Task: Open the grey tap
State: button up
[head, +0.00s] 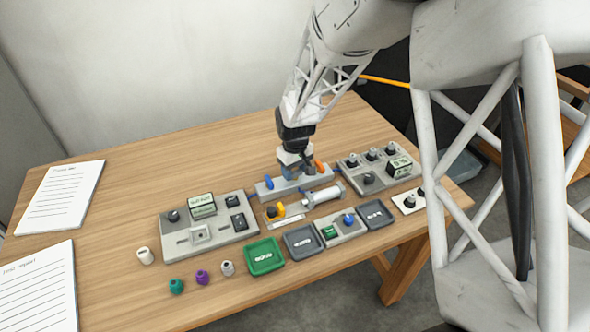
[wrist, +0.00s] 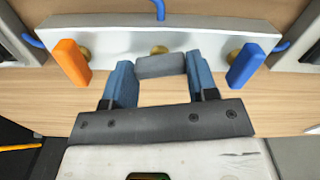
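The grey tap (wrist: 161,66) sits in the middle of a pale metal block (wrist: 110,38), between an orange tap (wrist: 72,62) at left and a blue tap (wrist: 244,66) at right in the wrist view. The grey handle lies crosswise in the picture, while the orange and blue handles point toward my gripper. My gripper (wrist: 160,78) has its blue fingers spread, one at each end of the grey handle. I cannot tell whether either finger touches it. In the head view my gripper (head: 294,168) is low over the block (head: 290,191) and hides much of the grey tap.
A grey panel (head: 233,232) stands at left and another knobbed panel (head: 372,182) at right. A green tray (head: 264,250), dark trays and small pieces line the front edge. Papers (head: 62,197) lie far left. The table behind the left panel is clear.

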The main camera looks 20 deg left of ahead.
aim_at(295, 171)
jog(key=shift+c, duration=0.8)
jog(key=shift+m, duration=1.3)
jog(key=o, duration=0.9)
jog(key=shift+o, duration=0.2)
jog(key=shift+r, duration=0.1)
jog(key=shift+r, duration=3.85)
